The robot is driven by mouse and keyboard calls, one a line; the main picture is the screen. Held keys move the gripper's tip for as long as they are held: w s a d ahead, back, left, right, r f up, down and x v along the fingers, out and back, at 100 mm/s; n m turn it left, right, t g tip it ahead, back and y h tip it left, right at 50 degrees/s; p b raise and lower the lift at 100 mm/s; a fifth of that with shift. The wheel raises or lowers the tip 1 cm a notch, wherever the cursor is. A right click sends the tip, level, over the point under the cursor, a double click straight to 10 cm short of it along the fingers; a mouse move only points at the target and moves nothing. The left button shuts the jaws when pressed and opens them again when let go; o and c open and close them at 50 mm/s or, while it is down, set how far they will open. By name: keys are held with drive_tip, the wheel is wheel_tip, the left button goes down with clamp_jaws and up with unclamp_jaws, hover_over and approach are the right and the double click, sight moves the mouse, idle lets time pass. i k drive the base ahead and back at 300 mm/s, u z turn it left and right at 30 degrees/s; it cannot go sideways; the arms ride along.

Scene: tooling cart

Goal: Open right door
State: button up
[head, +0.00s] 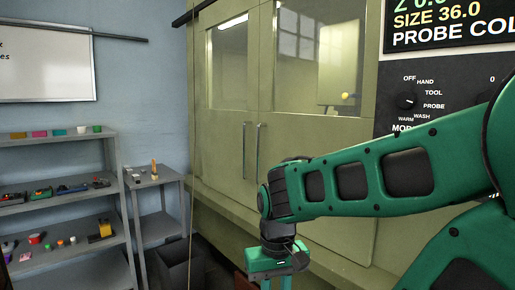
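The machine's right door (318,130) is olive-green with a window in its upper part. A vertical bar handle (257,150) stands at its left edge. The left door (225,120) has a matching handle (245,150) close beside it. Both doors look shut, meeting at a seam between the handles. My gripper (276,278) points down at the bottom edge of the head view, below and a little right of the handles and apart from them. Its fingertips are cut off by the frame, so its opening does not show. My green arm covers the lower right of the right door.
A control panel (408,112) with a knob, and a display (440,22) above it, are right of the doors. At left stand a grey shelf (55,141) with small items and a small stand (155,178). A dark bin (183,268) sits on the floor left of my gripper.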

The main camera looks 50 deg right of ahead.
sight(280, 136)
drive_tip(key=z, duration=0.4)
drive_tip(key=i, duration=0.9)
drive_tip(key=z, duration=0.45)
